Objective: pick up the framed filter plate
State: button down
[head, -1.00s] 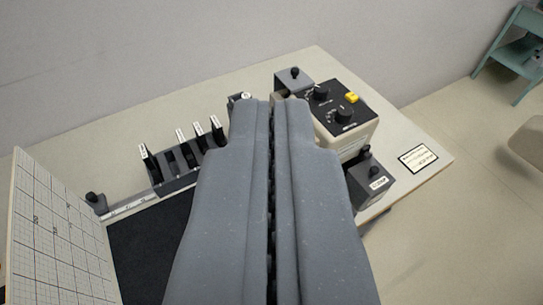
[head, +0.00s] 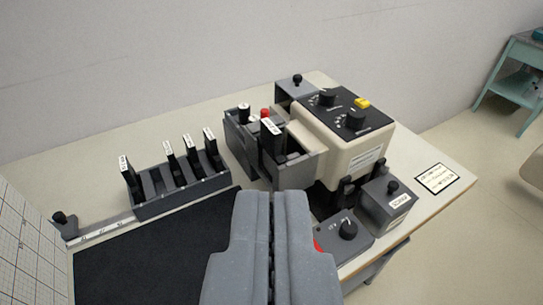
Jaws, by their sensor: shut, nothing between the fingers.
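Several upright black plates with white labels stand in a dark grey slotted rack (head: 185,200) left of centre; one of these labelled plates (head: 130,178) is at the left end. Another black labelled plate (head: 269,142) stands upright in a grey open-topped box (head: 308,160) behind my gripper's tips. I cannot tell which is the framed filter plate, as the labels are too small to read. My gripper (head: 271,196) is shut and empty at the lower centre, in front of the grey box and apart from the plates in the picture. It hides part of the tabletop.
A cream machine (head: 345,145) with black knobs and a yellow button stands right of the box. Small grey boxes (head: 387,203) with knobs sit in front of it. A black mat (head: 150,250) and a gridded board (head: 25,250) are at left. The tabletop's right edge is near.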

aim_at(270, 140)
jog(key=u, duration=1.55)
jog(key=k, duration=0.95)
jog(key=z, duration=1.2)
jog(key=i, duration=1)
jog(key=u, duration=0.05)
